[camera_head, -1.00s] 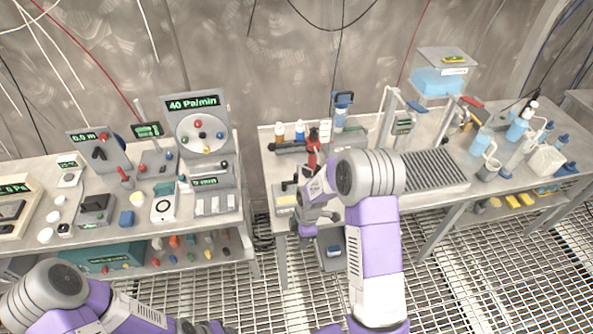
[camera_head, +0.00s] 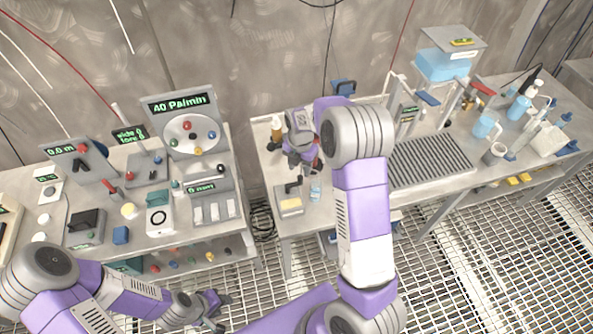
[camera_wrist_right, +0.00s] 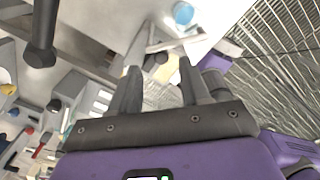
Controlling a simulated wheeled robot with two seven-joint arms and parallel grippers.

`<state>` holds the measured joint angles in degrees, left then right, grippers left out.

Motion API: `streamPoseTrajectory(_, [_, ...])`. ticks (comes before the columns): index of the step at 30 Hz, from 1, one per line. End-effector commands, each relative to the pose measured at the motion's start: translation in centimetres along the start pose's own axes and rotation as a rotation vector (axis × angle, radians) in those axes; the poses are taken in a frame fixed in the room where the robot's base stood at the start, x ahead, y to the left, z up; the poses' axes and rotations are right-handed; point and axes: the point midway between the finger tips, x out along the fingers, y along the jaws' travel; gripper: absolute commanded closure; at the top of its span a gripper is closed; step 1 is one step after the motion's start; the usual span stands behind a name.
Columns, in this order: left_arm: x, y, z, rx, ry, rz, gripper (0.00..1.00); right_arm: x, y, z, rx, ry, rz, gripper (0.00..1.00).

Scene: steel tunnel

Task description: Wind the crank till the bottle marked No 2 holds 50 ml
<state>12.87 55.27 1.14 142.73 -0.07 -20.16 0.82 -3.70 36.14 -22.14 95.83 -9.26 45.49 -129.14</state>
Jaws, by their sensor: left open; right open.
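My right gripper (camera_head: 302,160) is over the left end of the right-hand bench, among small items near its back. Its jaws are open and empty in the right wrist view (camera_wrist_right: 160,72). A dark handle-like bar (camera_wrist_right: 40,45) stands at the upper left there; I cannot tell whether it is the crank. An amber bottle (camera_head: 277,128) stands just left of the gripper. A small pale blue vessel (camera_head: 315,191) stands in front of it. No No 2 mark is legible, and my right arm hides part of the bench. My left gripper (camera_head: 217,311) is open, low at the front of the left bench.
The left bench (camera_head: 120,205) carries several instruments, including a dial panel (camera_head: 190,135) reading 40. A ribbed grey rack (camera_head: 430,160), a blue-liquid tank (camera_head: 443,64) and blue bottles (camera_head: 484,126) are on the right bench. A gap with grating floor separates the benches.

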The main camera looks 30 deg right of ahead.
Motion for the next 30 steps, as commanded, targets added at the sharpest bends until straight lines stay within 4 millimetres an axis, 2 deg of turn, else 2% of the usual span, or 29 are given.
streamPoseTrajectory(3, [0.1, 0.0, 0.0, 0.0, 0.0, 0.0, 0.57, 2.3, -0.1, -0.1, 0.0, 0.003, -0.005, 0.53])
streamPoseTrajectory(9, [0.1, -0.1, 0.0, 0.0, 0.001, 0.0, 0.57, 4.9, -0.1, -0.1, 0.0, 0.001, -0.003, 0.53])
streamPoseTrajectory(13, [0.1, -0.1, 0.0, 0.0, 0.001, 0.0, 0.57, 5.6, -0.1, 0.0, 0.001, 0.001, -0.002, 0.53])
streamPoseTrajectory(21, [0.1, 0.0, 0.0, 0.0, 0.001, 0.0, 0.57, 5.7, 0.0, 0.0, 0.001, 0.0, 0.0, 0.53])
streamPoseTrajectory(30, [0.1, 0.0, 0.0, 0.0, 0.001, 0.0, 0.57, 5.7, 0.0, 0.0, 0.001, 0.0, 0.0, 0.99])
